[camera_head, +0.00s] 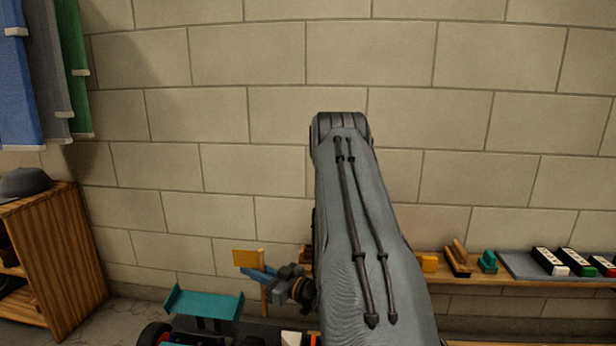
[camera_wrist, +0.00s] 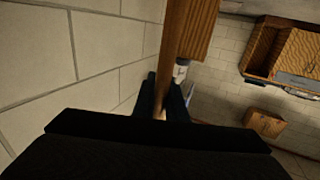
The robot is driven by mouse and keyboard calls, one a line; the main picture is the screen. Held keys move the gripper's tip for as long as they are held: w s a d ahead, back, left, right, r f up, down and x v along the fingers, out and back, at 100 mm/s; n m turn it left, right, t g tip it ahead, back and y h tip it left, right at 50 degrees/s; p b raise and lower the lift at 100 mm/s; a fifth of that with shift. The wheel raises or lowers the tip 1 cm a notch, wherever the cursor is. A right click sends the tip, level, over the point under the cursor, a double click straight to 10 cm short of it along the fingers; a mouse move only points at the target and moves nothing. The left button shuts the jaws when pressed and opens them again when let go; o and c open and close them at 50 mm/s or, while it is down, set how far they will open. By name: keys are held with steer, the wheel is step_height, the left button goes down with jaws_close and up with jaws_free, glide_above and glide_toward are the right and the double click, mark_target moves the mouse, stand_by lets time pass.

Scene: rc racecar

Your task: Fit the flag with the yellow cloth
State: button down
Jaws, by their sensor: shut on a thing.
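A flag with a small yellow cloth (camera_head: 248,258) and a thin wooden pole (camera_head: 264,294) stands about upright in the head view. My gripper (camera_head: 262,275) is shut on its pole, just below the cloth. In the wrist view, my gripper's dark fingers (camera_wrist: 164,98) close around the pole (camera_wrist: 175,45), with the orange-brown cloth (camera_wrist: 203,28) beside it. The racecar shows at the bottom of the head view, with a teal rear wing (camera_head: 205,303) and a black wheel (camera_head: 153,335). The flag appears to the right of the wing. The pole's lower end and most of the car are hidden or out of frame.
A shelf (camera_head: 520,284) along the block wall holds several small parts at right. A wooden cabinet (camera_head: 62,255) with a grey cap (camera_head: 25,183) stands at left, below hanging cloths (camera_head: 72,60). My arm blocks the middle of the view.

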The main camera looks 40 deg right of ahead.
steer(key=w+d+r+m+h+p, duration=0.1)
steer(key=d+r+m+h+p, duration=0.1)
steer(key=d+r, duration=0.4)
steer(key=w+d+r+m+h+p, duration=0.2)
steer(key=d+r+h, duration=0.4)
steer(key=d, duration=0.5)
steer(key=w+d+r+m+h+p, duration=0.2)
steer(key=d+r+m+h+p, duration=0.2)
steer(key=d+r, duration=0.3)
steer(key=shift+d+r+g+p, duration=0.25)
steer(key=shift+d+g+p, duration=0.05)
steer(key=shift+d, duration=0.45)
steer(key=shift+a+f+b, duration=0.1)
steer(key=shift+f+b, duration=1.3)
steer(key=shift+f, duration=1.5)
steer(key=shift+f+b, duration=1.05)
steer(key=shift+f, duration=1.75)
steer(key=c, duration=1.7)
jaws_free()
steer(key=shift+s, duration=0.2)
